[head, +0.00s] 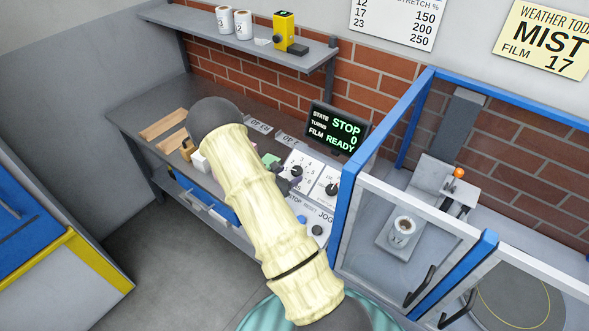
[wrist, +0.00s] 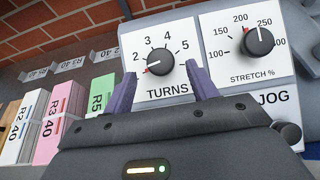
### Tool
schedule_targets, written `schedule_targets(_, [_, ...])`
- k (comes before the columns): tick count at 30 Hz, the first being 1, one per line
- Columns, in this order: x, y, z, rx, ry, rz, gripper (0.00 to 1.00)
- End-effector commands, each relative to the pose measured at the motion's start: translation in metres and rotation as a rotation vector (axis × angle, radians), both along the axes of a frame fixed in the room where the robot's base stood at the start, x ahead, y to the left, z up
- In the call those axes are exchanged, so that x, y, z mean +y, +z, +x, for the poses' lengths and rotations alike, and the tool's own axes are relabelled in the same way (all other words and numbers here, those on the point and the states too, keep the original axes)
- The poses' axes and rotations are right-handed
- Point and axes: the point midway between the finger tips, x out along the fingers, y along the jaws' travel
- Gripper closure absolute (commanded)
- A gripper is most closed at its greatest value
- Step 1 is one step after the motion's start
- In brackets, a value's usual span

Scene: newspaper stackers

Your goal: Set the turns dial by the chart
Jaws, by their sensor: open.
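The turns dial (wrist: 159,62) is a black knob on a white plate marked TURNS, with its red pointer mark toward the lower left, below the 2. It also shows in the head view (head: 297,171). My gripper (wrist: 163,72) is open, with its purple fingers left and right of the knob in the picture; I cannot tell whether they touch it. In the head view my arm mostly hides the gripper. The chart (head: 397,20) on the wall is cut off at the top; visible rows pair 12 with 150, 17 with 200, 23 with 250. The weather poster (head: 546,38) reads MIST, FILM 17.
The stretch dial (wrist: 259,42) is right of the turns dial, above the JOG label. The display (head: 337,128) reads STOP, TURNS 0, FILM READY. Coloured labelled blocks (wrist: 64,122) stand left of the dials. A blue-framed enclosure (head: 385,130) is close on the right.

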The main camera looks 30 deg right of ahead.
Motion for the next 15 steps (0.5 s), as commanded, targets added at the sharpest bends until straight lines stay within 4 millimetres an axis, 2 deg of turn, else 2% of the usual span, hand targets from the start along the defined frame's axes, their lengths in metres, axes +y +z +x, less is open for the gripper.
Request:
schedule_targets(1, [-0.009, -0.001, 0.002, 0.001, -0.004, 0.001, 0.42])
schedule_targets(6, [-0.029, -0.011, 0.009, 0.001, -0.002, 0.001, 0.42])
schedule_targets(15, [-0.037, -0.016, 0.012, 0.000, 0.000, 0.000, 0.42])
